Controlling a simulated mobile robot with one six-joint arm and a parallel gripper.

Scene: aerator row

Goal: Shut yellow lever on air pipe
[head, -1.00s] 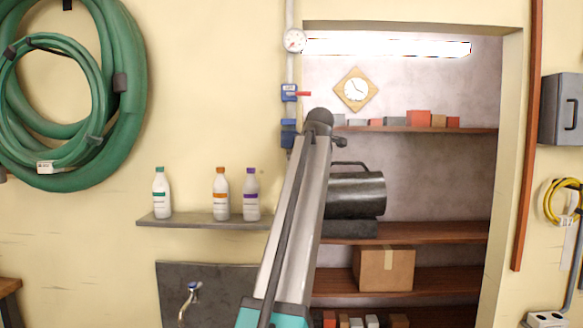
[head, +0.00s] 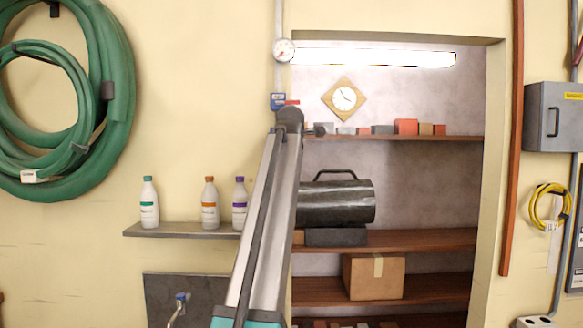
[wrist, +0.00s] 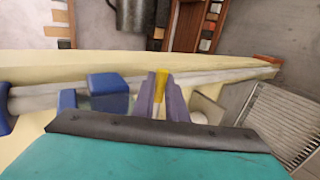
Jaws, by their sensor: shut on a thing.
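The yellow lever (wrist: 160,77) shows in the wrist view, its end sticking out between the two purple fingers of my gripper (wrist: 163,92). My gripper is shut on it. Blue valve bodies (wrist: 108,90) sit on the grey pipe (wrist: 40,98) to the left of the fingers. In the head view the air pipe (head: 279,22) runs down the wall through a blue valve with a red lever (head: 292,102). My arm hides the pipe below that, so the yellow lever and my gripper are not visible there.
A round gauge (head: 284,50) sits on the pipe above the red lever. Right of it is a shelved recess with a dark cylindrical heater (head: 336,203) and a cardboard box (head: 374,277). Bottles stand on a small shelf (head: 180,230) at left. A green hose (head: 118,100) hangs on the wall.

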